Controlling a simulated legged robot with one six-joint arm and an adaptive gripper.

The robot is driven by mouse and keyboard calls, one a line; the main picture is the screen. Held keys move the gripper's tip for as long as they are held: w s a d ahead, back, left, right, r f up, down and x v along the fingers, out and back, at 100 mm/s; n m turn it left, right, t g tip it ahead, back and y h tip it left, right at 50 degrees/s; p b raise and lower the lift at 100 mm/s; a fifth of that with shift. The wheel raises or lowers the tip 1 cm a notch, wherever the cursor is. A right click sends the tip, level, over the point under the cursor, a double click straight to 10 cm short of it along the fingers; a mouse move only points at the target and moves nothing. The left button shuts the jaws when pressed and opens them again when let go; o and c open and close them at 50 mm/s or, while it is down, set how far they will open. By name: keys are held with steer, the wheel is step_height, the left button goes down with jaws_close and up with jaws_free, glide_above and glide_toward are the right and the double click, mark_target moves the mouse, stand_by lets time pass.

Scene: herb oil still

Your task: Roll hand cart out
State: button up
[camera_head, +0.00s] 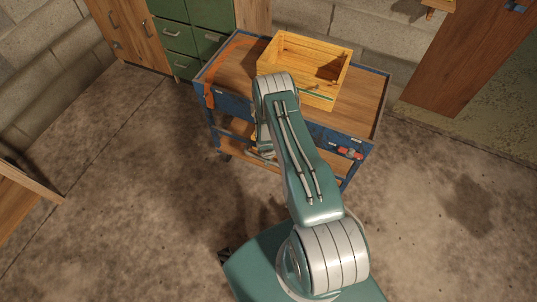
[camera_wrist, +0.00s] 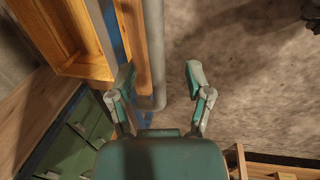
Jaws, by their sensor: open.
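The hand cart (camera_head: 362,105) stands by the back wall, with a blue frame, a wooden top and a lower shelf. A yellow wooden crate (camera_head: 322,93) rests on its top. My arm covers part of the cart's near side in the head view, and my gripper is mostly hidden there. In the wrist view my gripper (camera_wrist: 160,76) is open. A grey tubular bar (camera_wrist: 153,50) along the cart's side runs between the two fingers in the picture, nearer the left one. I cannot tell whether it touches. The crate (camera_wrist: 62,28) shows at upper left.
A cabinet with green drawers (camera_head: 178,37) stands behind the cart's left side. A wooden door (camera_head: 468,65) is at the right. A wooden bench edge (camera_head: 25,205) is at far left. Much near floor is clear.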

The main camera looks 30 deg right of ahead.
step_height(320, 180, up, 6)
steer(key=a, duration=0.1)
steer(key=shift+s+r, duration=0.15)
steer(key=shift+s, duration=0.3)
steer(key=shift+a, duration=0.1)
